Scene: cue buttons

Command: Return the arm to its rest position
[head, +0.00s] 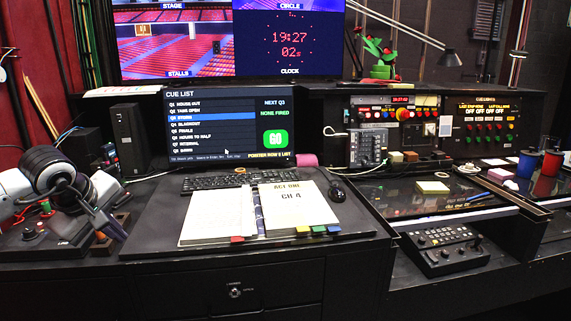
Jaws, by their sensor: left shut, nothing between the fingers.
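My left arm comes in from the left edge over the left end of the desk. Its gripper (117,232) points down and to the right, beside the left edge of the dark desk mat (150,215). The gripper is shut and holds nothing. A small dark box with a red button (30,233) sits on the desk at the far left, below the arm. My right gripper is not in view.
A control panel (442,250), button consoles (484,125) and cups (551,163) are at right.

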